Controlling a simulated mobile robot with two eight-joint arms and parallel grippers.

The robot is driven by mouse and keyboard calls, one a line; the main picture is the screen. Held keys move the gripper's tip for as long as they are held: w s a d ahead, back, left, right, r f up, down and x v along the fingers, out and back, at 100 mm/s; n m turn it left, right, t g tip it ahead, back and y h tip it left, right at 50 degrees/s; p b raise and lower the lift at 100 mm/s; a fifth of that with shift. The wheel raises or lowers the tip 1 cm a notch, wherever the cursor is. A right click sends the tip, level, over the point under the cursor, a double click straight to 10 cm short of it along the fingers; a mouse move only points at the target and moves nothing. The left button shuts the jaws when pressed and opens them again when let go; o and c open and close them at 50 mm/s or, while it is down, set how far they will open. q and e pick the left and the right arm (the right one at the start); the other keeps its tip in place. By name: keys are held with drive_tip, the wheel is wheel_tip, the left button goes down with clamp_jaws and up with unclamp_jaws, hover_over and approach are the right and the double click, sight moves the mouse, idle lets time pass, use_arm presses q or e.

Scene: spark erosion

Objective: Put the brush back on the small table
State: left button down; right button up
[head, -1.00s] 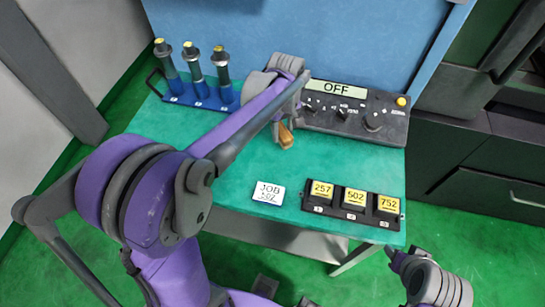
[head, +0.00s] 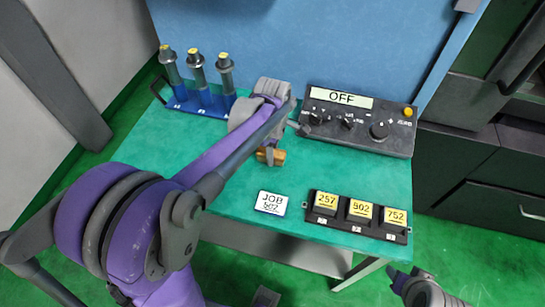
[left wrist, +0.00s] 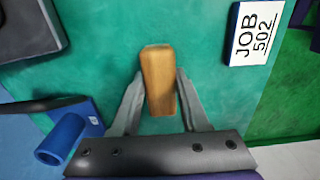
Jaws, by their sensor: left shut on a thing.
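The brush (head: 272,157), of which a light wooden block shows, is between the fingers of my left gripper (head: 268,150). In the left wrist view the wooden part (left wrist: 158,80) stands out between the two grey fingers of the gripper (left wrist: 155,105). My left gripper is shut on it, over the green top of the small table (head: 345,170). I cannot tell whether the brush touches the tabletop. No bristles show. Part of my right arm, with its gripper (head: 398,277), is at the lower right, off the table's front edge; its jaw state is unclear.
A blue rack (head: 190,100) with three tool holders stands at the back left. A control box (head: 355,150) marked OFF is at the back right. A JOB 502 card (head: 271,203) and a black tray (head: 312,220) of numbered blocks lie at the front. Green tabletop between is clear.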

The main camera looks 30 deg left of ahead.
use_arm(q)
drive_tip(key=shift+f, duration=1.2)
drive_tip(key=shift+f, duration=0.1)
drive_tip(key=shift+c, duration=2)
unclamp_jaws()
wheel_tip(320, 180, up, 12)
drive_tip(key=shift+p, duration=0.3)
drive_tip(key=shift+s+d+m, duration=0.2)
drive_tip(key=shift+s+m, duration=0.15)
drive_tip(key=shift+m, duration=0.15)
drive_tip(key=s+d+f+m+t, duration=0.1)
drive_tip(key=s+d+f+m, duration=0.1)
drive_tip(key=s+m, duration=0.3)
drive_tip(key=s+d+f+m+t, duration=0.2)
drive_tip(key=s+m, duration=0.3)
drive_tip(key=m, duration=0.3)
drive_tip(key=s+d+f+m+t, duration=0.2)
drive_tip(key=s+f+m, duration=0.2)
drive_tip(key=s+m, duration=0.1)
drive_tip(key=shift+d+f+m, duration=0.15)
drive_tip(key=shift+f+m, duration=0.1)
drive_tip(key=shift+m, duration=0.65)
